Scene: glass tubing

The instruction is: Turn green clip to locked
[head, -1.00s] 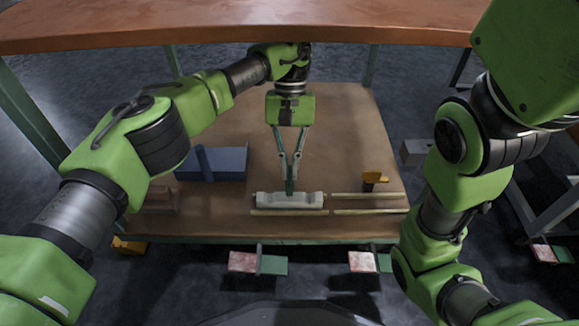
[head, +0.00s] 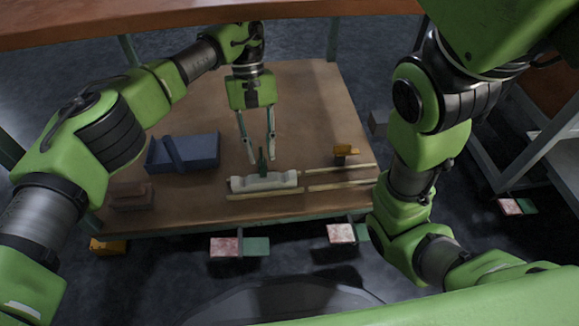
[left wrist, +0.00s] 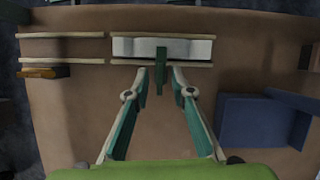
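The green clip (head: 262,163) stands up from the middle of a white block (head: 284,180) on the brown table. In the left wrist view the clip (left wrist: 160,64) lies across the block's middle, with its handle end toward my gripper. My left gripper (head: 257,149) is open just above and behind the block. In the left wrist view its fingertips (left wrist: 160,72) are spread on either side of the clip's handle, with a gap on both sides. My right arm shows at the right, but its gripper is out of view.
Pale thin rails (head: 340,169) run beside and in front of the block. A small orange-yellow piece (head: 346,150) sits behind the right rails. A blue bin (head: 195,150) and a reddish-brown block (head: 128,197) stand to the left. The table behind the block is clear.

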